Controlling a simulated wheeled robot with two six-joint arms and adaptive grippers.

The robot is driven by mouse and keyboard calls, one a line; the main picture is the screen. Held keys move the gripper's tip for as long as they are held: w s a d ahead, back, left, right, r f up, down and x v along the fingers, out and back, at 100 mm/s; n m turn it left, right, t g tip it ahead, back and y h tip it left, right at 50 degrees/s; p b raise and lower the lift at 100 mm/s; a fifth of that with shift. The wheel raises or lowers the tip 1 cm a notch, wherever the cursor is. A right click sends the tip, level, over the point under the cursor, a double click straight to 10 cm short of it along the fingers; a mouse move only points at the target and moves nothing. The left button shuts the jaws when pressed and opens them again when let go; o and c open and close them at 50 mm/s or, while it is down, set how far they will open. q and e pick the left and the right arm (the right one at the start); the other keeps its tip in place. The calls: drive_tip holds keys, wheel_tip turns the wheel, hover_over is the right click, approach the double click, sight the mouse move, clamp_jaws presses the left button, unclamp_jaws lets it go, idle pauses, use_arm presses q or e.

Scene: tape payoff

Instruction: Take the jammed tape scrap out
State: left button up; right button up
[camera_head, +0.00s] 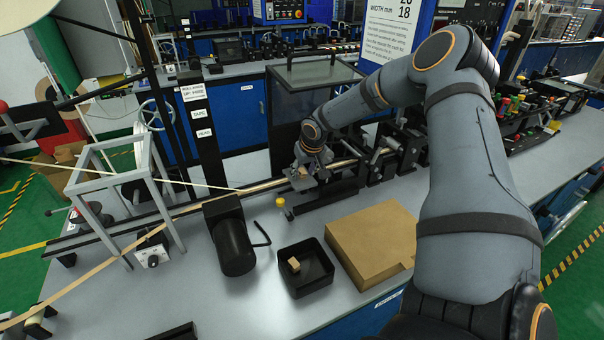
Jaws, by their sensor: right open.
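My right arm reaches in from the right. Its gripper (311,172) is open at the tape guide (338,190), beside the shiny rods. A small tan piece (302,172) shows at the fingers; it may be the jammed tape scrap, but it is too small to be sure. I cannot tell whether the fingers touch it. The tan tape (85,274) runs up from the lower left through the grey frame (150,178) toward the guide. My left gripper is not in view.
A black tray (318,283) holding a small tan piece (294,265) stands in front of the guide, beside a flat brown box (372,243). A black motor (234,247) and a yellow-topped post (281,204) stand close by.

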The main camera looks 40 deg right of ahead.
drive_tip(key=shift+s+r, duration=0.15)
drive_tip(key=shift+c, duration=0.8)
drive_tip(key=c, duration=0.6)
